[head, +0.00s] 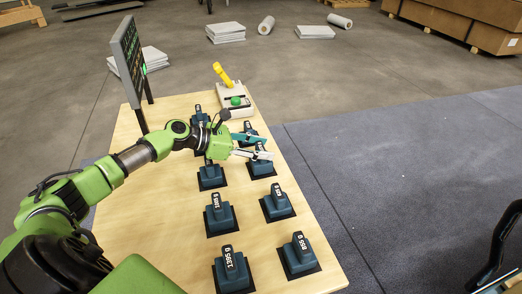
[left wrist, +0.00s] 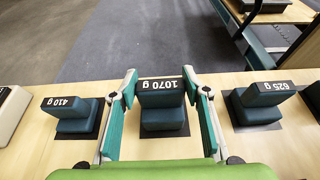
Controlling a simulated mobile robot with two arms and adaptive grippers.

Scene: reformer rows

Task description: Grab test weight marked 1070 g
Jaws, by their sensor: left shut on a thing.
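The dark blue test weight marked 1070 g (left wrist: 162,118) stands upright over its black pad in the left wrist view, its label upside down there. My left gripper (left wrist: 160,88) has one teal-padded finger on each side of it and is shut on it. I cannot tell whether the weight is clear of its pad. My right gripper is not in view.
The 410 g weight (left wrist: 75,117) and the 625 g weight (left wrist: 256,105) stand close on either side. More weights, such as 1395 g (head: 232,272) and 855 g (head: 299,256), stand in two rows on the wooden table (head: 165,240). A dark panel (head: 128,62) rises at left.

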